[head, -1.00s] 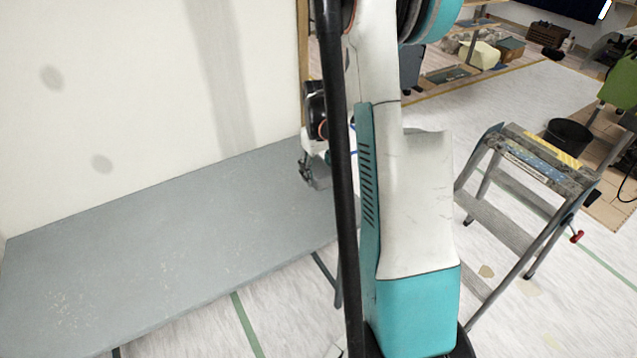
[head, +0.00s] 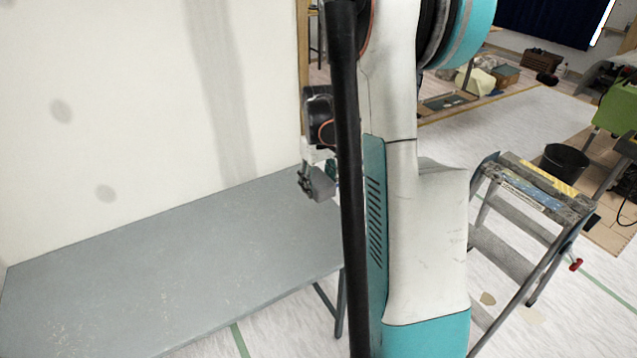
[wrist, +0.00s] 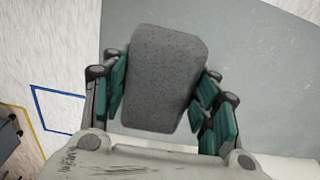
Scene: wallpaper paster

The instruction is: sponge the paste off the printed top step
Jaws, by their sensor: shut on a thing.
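My gripper (wrist: 165,100) is shut on a grey speckled sponge (wrist: 165,70) in the wrist view, with its green finger pads on either side. In the head view the gripper (head: 312,180) and the grey sponge (head: 322,186) are up above the right end of the grey table, partly hidden by my own arm. The step stool (head: 530,195) stands at the right, apart from the gripper. Its top step has a blue-and-yellow patterned surface with pale smears; I cannot tell which are paste.
The long grey table (head: 180,265) runs along the pale wall (head: 110,100) at the left. A black bucket (head: 565,162) and a green machine (head: 615,105) stand behind the stool. Pale floor lies open between table and stool.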

